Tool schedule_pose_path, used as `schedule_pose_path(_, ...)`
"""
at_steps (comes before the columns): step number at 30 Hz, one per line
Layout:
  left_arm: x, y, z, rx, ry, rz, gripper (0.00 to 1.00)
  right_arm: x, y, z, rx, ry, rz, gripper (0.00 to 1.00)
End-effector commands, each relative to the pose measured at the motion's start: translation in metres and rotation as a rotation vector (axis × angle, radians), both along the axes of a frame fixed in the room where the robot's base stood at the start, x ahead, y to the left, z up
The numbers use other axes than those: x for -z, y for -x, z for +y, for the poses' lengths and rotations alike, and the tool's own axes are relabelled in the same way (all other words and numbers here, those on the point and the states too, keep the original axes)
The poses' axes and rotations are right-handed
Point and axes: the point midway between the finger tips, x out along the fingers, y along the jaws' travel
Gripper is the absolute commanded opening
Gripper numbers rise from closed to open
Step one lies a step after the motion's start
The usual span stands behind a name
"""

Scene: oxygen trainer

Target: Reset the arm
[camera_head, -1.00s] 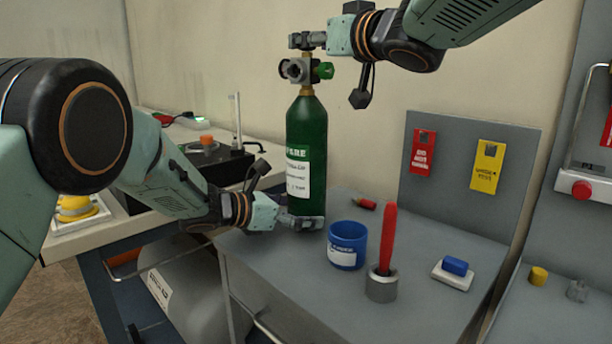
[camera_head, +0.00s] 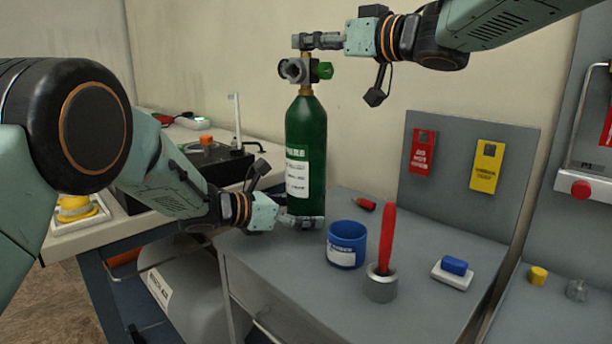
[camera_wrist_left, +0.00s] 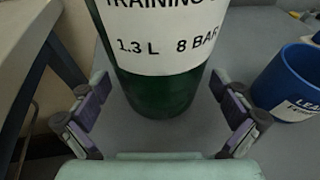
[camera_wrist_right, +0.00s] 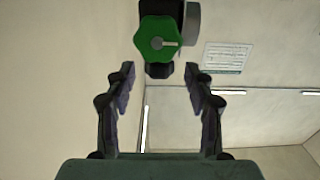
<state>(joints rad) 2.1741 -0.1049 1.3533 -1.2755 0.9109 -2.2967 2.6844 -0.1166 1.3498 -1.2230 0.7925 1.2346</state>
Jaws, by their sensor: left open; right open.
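A green oxygen cylinder (camera_head: 306,140) with a white label stands upright on the grey bench. On top is a metal valve or regulator with a green knob (camera_head: 323,70). My left gripper (camera_head: 305,221) is low at the cylinder's base. In the left wrist view its open fingers (camera_wrist_left: 165,105) are on either side of the cylinder's lower part; contact cannot be told. My right gripper (camera_head: 308,41) is at the height of the cylinder's top, above the knob. In the right wrist view its fingers (camera_wrist_right: 160,85) are open and empty, with the green knob (camera_wrist_right: 157,40) beyond the fingertips.
A blue cup (camera_head: 347,244) stands right of the cylinder's base, near a red rod in a grey holder (camera_head: 381,284). A blue block on a white pad (camera_head: 453,270) lies further right. Red (camera_head: 423,152) and yellow (camera_head: 487,166) tags hang on the back panel.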

Motion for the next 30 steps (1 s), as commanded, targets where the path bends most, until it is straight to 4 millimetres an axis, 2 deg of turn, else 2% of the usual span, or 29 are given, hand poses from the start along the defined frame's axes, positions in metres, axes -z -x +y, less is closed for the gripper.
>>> schedule_pose_path(9, 0.000, 0.000, 0.000, 0.000, 0.000, 0.000, 1.00, -0.002, 0.036, -0.037, 0.002, -0.004, 0.000, 0.54)
schedule_pose_path(15, 0.000, 0.000, 0.000, 0.000, 0.000, 0.000, 1.00, -0.001, 0.054, -0.055, 0.003, -0.003, 0.000, 0.54)
schedule_pose_path(21, 0.000, 0.000, 0.000, 0.000, 0.000, 0.000, 1.00, 0.000, 0.061, -0.062, 0.002, -0.001, -0.001, 0.54)
schedule_pose_path(30, 0.000, 0.000, 0.000, 0.000, 0.000, 0.000, 1.00, 0.000, 0.062, -0.063, 0.001, -0.001, -0.001, 0.54)
